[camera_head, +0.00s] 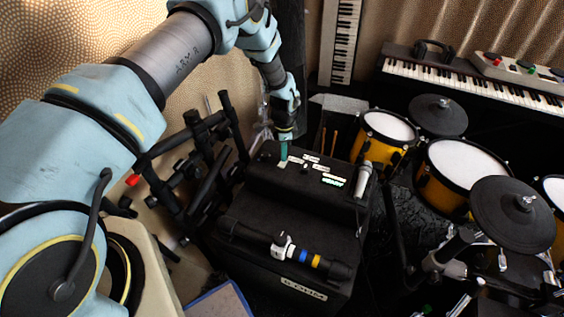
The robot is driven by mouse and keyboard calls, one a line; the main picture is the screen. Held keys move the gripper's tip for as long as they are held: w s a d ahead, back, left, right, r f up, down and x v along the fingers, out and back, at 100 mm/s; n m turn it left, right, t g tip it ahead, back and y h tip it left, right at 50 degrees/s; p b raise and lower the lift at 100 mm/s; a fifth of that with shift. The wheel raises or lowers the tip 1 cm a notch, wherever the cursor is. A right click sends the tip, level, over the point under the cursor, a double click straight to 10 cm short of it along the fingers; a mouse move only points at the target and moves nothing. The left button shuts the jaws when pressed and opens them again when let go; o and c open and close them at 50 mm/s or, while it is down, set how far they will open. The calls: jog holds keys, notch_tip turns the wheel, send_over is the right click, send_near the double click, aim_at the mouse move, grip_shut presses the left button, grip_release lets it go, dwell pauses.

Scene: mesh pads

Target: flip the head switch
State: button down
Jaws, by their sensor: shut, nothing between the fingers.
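A black amplifier head (262,185) sits on top of a larger black speaker cabinet (290,298). Small white and pale green labels (333,180) lie on the head's top panel. My gripper (284,156) reaches down from above with its greenish fingertips at the far left part of that panel, close to a pale label. The fingers are shut with nothing between them. The head switch itself is too small or hidden to make out. I cannot tell whether the fingertips touch the panel.
A microphone (363,180) is at the head's right end. A black bar with coloured bands (303,255) lies across the cabinet. Black folded stands (190,170) are on the left. Yellow drums (388,128) and dark cymbals (512,215) crowd the right; keyboards (470,82) stand behind.

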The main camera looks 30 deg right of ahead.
notch_tip(320, 180, up, 6)
jog(key=shift+r+p, duration=0.1)
jog(key=shift+p, duration=1.15)
jog(key=w+a+r+n, duration=0.5)
jog(key=a+r, duration=0.5)
jog(key=w+a+r+n, duration=0.5)
jog(key=a+r, duration=0.5)
jog(key=a, duration=0.1)
jog(key=s+a+r+n, duration=0.4)
jog(key=a, duration=0.4)
jog(key=s+a+r+n+t, duration=0.1)
jog(key=s+a+r+n, duration=0.3)
jog(key=a, duration=0.4)
jog(key=s+a+r+n, duration=0.4)
jog(key=s+a, duration=0.1)
jog(key=a, duration=0.4)
jog(key=shift+s+r+t, duration=0.2)
jog(key=shift+s+t, duration=0.05)
jog(key=shift+t, duration=0.05)
